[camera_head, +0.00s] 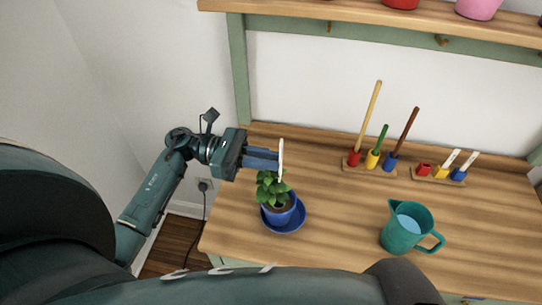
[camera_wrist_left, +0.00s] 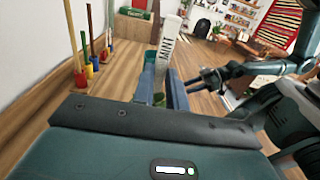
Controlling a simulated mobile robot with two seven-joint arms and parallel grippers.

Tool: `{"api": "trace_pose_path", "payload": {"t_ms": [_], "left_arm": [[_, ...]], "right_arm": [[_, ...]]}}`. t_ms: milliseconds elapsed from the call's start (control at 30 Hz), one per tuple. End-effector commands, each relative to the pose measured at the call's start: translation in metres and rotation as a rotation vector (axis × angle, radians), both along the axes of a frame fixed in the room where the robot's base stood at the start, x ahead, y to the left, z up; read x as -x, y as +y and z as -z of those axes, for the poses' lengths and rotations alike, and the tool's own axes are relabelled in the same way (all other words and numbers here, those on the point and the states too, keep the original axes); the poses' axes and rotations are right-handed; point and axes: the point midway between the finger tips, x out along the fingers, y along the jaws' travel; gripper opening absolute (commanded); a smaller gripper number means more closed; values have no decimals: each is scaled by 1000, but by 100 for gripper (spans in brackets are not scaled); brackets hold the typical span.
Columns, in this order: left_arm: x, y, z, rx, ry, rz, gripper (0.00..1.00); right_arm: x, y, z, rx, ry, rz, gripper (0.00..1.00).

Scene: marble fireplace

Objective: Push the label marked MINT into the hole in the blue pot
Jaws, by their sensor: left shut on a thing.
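My left gripper (camera_head: 279,161) is shut on a white upright label (camera_head: 281,152). In the left wrist view the label (camera_wrist_left: 167,45) reads MINT, and my left gripper (camera_wrist_left: 165,85) holds it between its fingers. In the head view the label is above the blue pot (camera_head: 278,214), which stands on a blue saucer (camera_head: 292,227) and holds a green leafy plant (camera_head: 270,188). The label's lower end is close to the plant; I cannot tell whether it touches. The hole in the pot is not visible. My right gripper is not clearly in the head view; an arm shows at right in the wrist view.
A teal jug (camera_head: 397,233) stands right of the pot on the wooden bench (camera_head: 330,262). Behind are a rack (camera_head: 368,165) with long-handled tools and a rack (camera_head: 437,175) with two white labels in colored holders. An upper shelf (camera_head: 350,22) spans the back.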

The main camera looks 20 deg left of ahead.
Motion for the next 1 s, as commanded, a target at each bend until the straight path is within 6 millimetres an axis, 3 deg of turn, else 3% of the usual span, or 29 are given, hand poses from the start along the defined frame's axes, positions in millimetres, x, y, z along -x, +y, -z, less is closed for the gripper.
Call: {"api": "trace_pose_path", "payload": {"t_ms": [333, 1000], "left_arm": [[0, 0, 8, 0, 0, 2, 0], [0, -1, 61, 1, 0, 3, 0]], "right_arm": [[0, 0, 1, -2, -4, 0, 40], [-2, 6, 7, -10, -36, -26, 40]]}}
